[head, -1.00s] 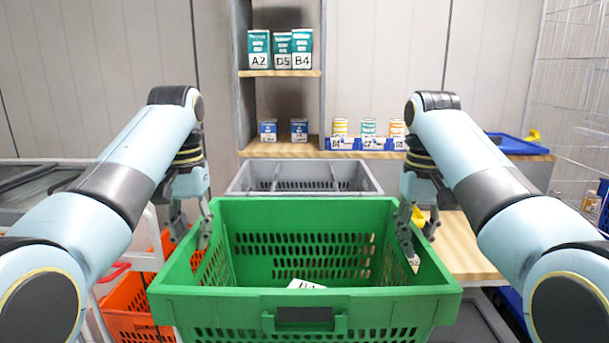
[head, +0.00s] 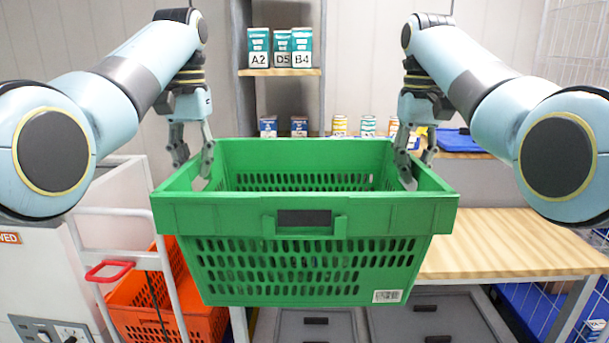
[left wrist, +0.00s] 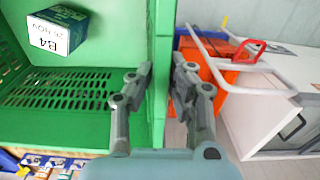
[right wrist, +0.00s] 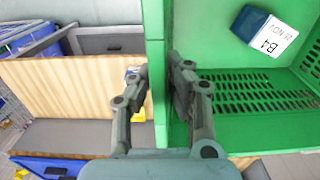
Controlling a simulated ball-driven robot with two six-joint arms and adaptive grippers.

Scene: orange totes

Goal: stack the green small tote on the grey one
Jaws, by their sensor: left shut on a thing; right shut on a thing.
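The green small tote (head: 300,215) hangs level in front of me in the head view, lifted clear of the wooden table. My left gripper (head: 193,165) is shut on its left wall and my right gripper (head: 416,165) is shut on its right wall. Both wrist views show the fingers astride the tote's wall. A box labelled B4 lies inside, seen in the left wrist view (left wrist: 58,30) and the right wrist view (right wrist: 265,35). The grey tote cannot be made out now in the head view; the green tote covers the place where it stood.
A wooden table (head: 510,240) has bare room at right. An orange tote (head: 150,305) sits on a white trolley at left. Boxes A2 (head: 258,48), D5 (head: 281,48) and B4 (head: 302,48) stand on a shelf (head: 280,72). Grey containers (head: 435,318) lie low below.

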